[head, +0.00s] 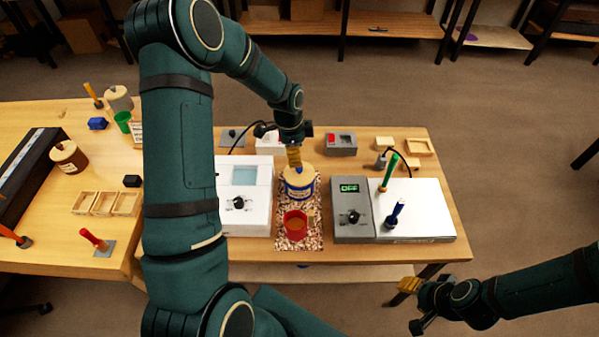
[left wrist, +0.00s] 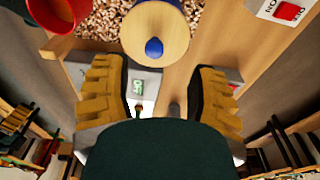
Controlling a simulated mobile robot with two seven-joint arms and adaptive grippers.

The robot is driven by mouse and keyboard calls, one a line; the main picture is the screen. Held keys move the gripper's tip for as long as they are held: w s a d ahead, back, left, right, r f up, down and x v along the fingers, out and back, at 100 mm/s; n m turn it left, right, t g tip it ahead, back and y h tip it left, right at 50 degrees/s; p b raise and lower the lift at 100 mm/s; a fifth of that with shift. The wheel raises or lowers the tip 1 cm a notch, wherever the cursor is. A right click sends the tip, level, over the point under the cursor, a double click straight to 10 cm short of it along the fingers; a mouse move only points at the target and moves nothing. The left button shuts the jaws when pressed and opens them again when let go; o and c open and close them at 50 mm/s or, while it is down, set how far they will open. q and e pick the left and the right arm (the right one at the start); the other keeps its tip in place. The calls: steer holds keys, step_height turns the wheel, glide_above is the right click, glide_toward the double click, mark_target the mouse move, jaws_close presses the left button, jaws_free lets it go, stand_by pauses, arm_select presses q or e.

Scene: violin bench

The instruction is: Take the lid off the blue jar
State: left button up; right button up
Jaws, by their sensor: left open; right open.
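The blue jar (head: 299,190) stands on a speckled mat in the middle of the bench. Its round, light wooden lid (head: 299,173) is on top. In the left wrist view the lid (left wrist: 155,20) has a blue knob (left wrist: 154,49) at its middle. My left gripper (head: 294,160) hangs just above the jar. Its open yellow fingers, also in the left wrist view (left wrist: 158,75), are apart on either side of the view with nothing between them, and the knob lies just beyond their tips. My right gripper (head: 408,284) is open and empty off the bench's front right.
A red cup (head: 296,224) stands on the mat (head: 298,243) in front of the jar. A white device (head: 243,205) is left of it, a grey box with a green display (head: 352,204) right. A small box with a red switch (head: 340,144) stands behind.

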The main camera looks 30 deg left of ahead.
mark_target(299, 171)
arm_select(q)
steer(key=shift+d+f, duration=0.2)
steer(key=shift+f, duration=0.85)
steer(key=shift+d+f, duration=0.2)
steer(key=shift+f, duration=0.8)
steer(key=shift+d+f, duration=0.2)
steer(key=shift+f, duration=0.85)
steer(key=shift+s, duration=0.1)
jaws_close()
